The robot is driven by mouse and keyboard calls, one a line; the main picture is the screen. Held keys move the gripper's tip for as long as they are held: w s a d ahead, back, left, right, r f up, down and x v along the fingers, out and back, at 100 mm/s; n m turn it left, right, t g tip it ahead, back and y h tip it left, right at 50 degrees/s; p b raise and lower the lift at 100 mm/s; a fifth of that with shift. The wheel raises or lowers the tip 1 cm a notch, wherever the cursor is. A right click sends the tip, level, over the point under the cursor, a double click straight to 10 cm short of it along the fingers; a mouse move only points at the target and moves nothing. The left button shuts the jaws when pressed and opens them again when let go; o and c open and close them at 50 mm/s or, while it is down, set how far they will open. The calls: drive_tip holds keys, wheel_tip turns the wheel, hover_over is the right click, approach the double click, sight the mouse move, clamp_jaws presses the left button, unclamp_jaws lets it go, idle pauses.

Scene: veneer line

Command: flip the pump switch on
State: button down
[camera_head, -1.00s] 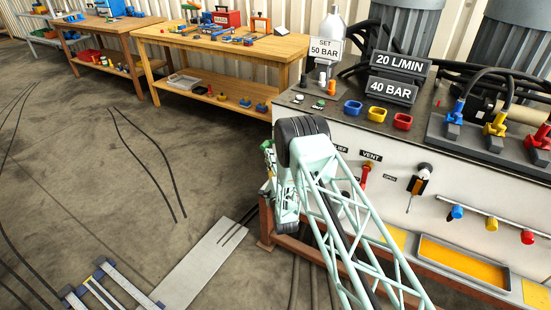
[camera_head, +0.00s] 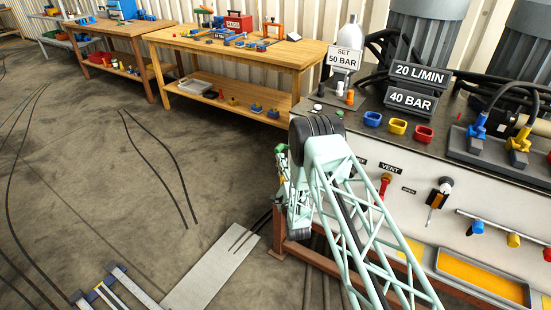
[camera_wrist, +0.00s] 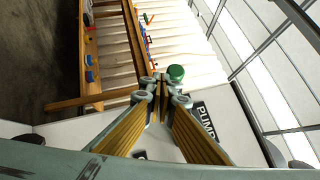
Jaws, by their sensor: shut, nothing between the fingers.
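My gripper (camera_wrist: 160,92) shows in the wrist view with its fingertips together and nothing held. A green rounded knob (camera_wrist: 176,73), which looks like the end of the pump switch, shows just beyond and slightly right of the fingertips. I cannot tell whether they touch. A black label reading PUMP (camera_wrist: 206,120) is partly hidden behind the right finger. In the head view a small green part (camera_head: 283,150) shows left of my arm, at the panel's left end. My arm hides most of that area, and the switch's position cannot be read.
The white panel carries a red vent handle (camera_head: 385,184) and an orange-and-black handle (camera_head: 438,193) right of my arm. Blue, yellow and red cups (camera_head: 397,126) stand on top beside pressure signs (camera_head: 411,101). A wooden workbench (camera_head: 225,52) stands behind. Floor to the left is mostly open.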

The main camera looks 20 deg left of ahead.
drive_tip(key=shift+a+r, duration=0.1)
drive_tip(key=shift+r, duration=0.25)
idle(0.6)
drive_tip(key=shift+f, duration=0.2)
drive_tip(key=s+d+f, duration=0.5)
drive_tip(key=s+f, duration=0.3)
drive_tip(key=shift+d+f, duration=0.15)
drive_tip(key=shift+f, duration=0.15)
idle(0.4)
idle(0.6)
